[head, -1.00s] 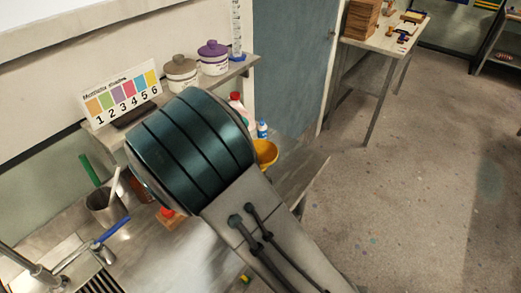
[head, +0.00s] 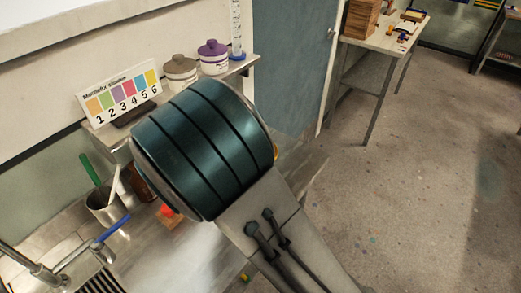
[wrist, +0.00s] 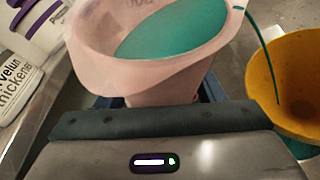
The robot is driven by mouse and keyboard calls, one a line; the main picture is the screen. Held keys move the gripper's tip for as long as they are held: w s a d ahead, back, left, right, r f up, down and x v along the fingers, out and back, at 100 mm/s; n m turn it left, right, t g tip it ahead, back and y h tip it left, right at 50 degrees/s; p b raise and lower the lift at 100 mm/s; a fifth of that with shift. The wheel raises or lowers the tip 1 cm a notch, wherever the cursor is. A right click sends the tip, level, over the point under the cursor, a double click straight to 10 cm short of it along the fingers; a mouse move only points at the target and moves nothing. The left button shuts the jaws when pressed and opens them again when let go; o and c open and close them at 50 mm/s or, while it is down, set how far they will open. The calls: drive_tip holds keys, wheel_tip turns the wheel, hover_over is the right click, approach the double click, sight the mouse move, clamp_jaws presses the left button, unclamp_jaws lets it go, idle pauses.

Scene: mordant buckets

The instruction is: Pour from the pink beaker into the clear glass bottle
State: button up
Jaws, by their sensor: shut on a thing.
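The pink beaker (wrist: 165,72) fills the upper middle of the wrist view, tilted, with teal liquid (wrist: 175,28) inside. My gripper (wrist: 162,100) is shut on its lower part. A thin teal stream (wrist: 266,55) runs from the beaker's lip down into a yellow funnel (wrist: 295,62) on the right. The beaker is apart from the funnel. Something teal (wrist: 300,148) shows below the funnel, perhaps liquid in the clear glass bottle, but the bottle's outline cannot be made out. In the head view my arm hides the gripper, beaker and bottle.
White tubs with printed labels (wrist: 28,58) stand close on the left in the wrist view. In the head view, lidded pots (head: 214,57), a numbered colour card (head: 120,93) and a measuring cylinder (head: 237,30) stand on the shelf. A metal cup of tools (head: 105,208) is lower left.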

drive_tip(key=shift+s+d+r+m+t+b, duration=0.2)
drive_tip(key=shift+r+m+b, duration=0.1)
drive_tip(key=shift+b, duration=0.3)
drive_tip(key=shift+s+d+r+m+t+b, duration=0.1)
drive_tip(key=shift+r+m+t+b, duration=0.15)
drive_tip(key=shift+b, duration=0.3)
idle(0.7)
drive_tip(key=shift+w+a+r+m+t+b, duration=0.1)
drive_tip(key=shift+r+m+t+b, duration=0.55)
drive_tip(key=shift+r+m+b, duration=1.1)
idle(3.2)
drive_tip(key=shift+f+b, duration=0.6)
drive_tip(key=shift+b, duration=0.4)
